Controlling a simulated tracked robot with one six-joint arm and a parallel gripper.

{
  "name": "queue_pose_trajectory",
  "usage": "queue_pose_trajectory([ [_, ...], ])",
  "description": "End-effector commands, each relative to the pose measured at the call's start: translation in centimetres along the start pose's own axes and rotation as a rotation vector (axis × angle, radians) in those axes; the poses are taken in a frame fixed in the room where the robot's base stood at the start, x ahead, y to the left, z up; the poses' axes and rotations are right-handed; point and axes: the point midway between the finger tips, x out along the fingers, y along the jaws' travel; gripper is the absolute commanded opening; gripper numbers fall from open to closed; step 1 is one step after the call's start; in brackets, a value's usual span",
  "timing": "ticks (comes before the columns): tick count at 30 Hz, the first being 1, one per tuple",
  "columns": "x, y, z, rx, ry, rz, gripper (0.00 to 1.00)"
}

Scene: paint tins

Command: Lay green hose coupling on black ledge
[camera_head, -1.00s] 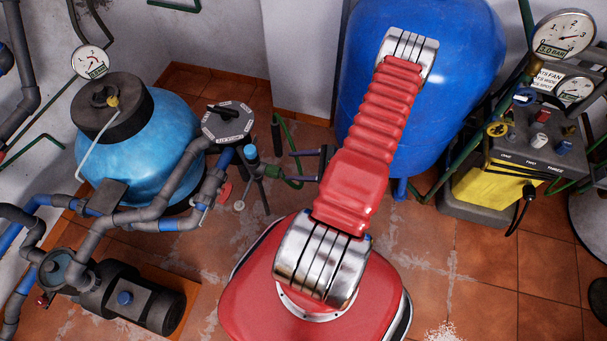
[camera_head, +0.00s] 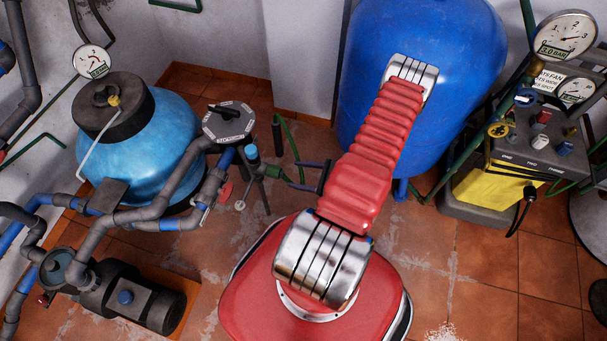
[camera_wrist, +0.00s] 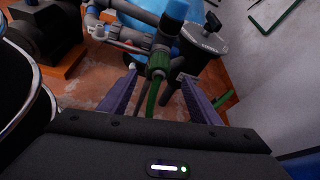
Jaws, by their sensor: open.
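The green hose coupling (camera_head: 272,171) sits beside a blue-topped grey pipe piece on a dark stand, left of my gripper (camera_head: 291,176). In the wrist view, the coupling (camera_wrist: 157,63) shows upright between and just beyond the fingertips of my gripper (camera_wrist: 158,77), with a green hose running down from it. My gripper is open, with two purple-grey fingers apart on either side. Contact with the coupling cannot be made out. I cannot pick out the black ledge with certainty; a dark panel top (camera_head: 515,140) with coloured knobs stands at the right.
A light-blue tank (camera_head: 135,150) with grey pipes and a black pump (camera_head: 135,300) stand at left. A large blue tank (camera_head: 420,120) stands behind my arm. Open tiled floor (camera_head: 485,260) lies at right.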

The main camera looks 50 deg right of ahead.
Motion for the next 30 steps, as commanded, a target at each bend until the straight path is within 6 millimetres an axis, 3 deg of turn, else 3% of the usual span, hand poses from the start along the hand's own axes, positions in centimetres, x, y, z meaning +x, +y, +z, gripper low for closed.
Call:
queue_pose_trajectory([
  [24,9.9,0.1,0.0,-0.001,0.0,0.003,0.57],
  [30,11.6,0.1,0.0,0.0,0.0,0.003,0.57],
])
